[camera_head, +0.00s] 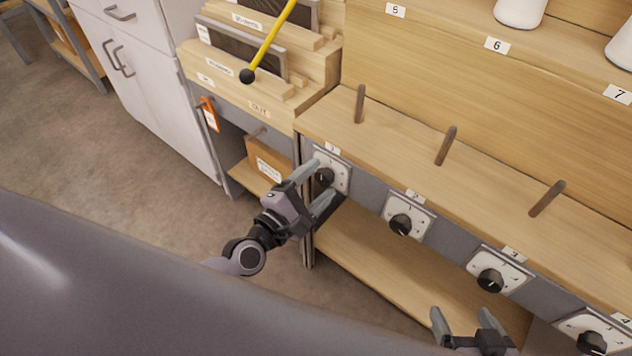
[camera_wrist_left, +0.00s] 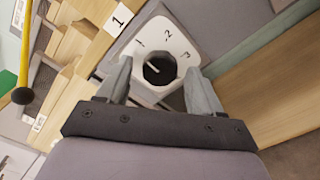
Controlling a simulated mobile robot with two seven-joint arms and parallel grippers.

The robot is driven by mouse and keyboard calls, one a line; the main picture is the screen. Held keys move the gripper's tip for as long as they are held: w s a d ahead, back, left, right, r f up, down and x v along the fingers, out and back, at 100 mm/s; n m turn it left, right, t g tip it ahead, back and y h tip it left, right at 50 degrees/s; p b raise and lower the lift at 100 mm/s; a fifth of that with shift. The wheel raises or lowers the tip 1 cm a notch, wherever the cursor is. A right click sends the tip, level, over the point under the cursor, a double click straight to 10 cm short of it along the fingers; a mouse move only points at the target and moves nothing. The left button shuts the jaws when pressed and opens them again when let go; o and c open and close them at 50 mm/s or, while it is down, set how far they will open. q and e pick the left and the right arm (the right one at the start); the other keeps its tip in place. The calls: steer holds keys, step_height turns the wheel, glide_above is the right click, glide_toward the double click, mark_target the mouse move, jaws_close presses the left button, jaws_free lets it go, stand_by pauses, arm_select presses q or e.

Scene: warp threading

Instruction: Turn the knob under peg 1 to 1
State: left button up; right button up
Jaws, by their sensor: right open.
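The knob under peg 1 (camera_head: 324,177) is a black dial on a white plate (camera_head: 335,165) on the shelf's front, below the label 1. In the left wrist view the black knob (camera_wrist_left: 159,70) has a white pointer line and sits on a plate marked 1, 2, 3. My left gripper (camera_head: 318,188) is at this knob, its fingers open on either side; it also shows in the left wrist view (camera_wrist_left: 160,85). I cannot tell if the fingers touch the knob. Peg 1 (camera_head: 360,104) stands upright above. My right gripper (camera_head: 466,325) is open and empty at the bottom.
Further knobs sit along the front under labels 2 (camera_head: 401,224), 3 (camera_head: 490,281) and 4 (camera_head: 592,343). A yellow stick with a black ball (camera_head: 247,76) is at the upper left. A lower wooden shelf (camera_head: 400,285) lies beneath the knobs.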

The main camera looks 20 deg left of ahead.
arm_select(q)
steer(key=v, duration=0.7)
stand_by(0.3)
stand_by(0.4)
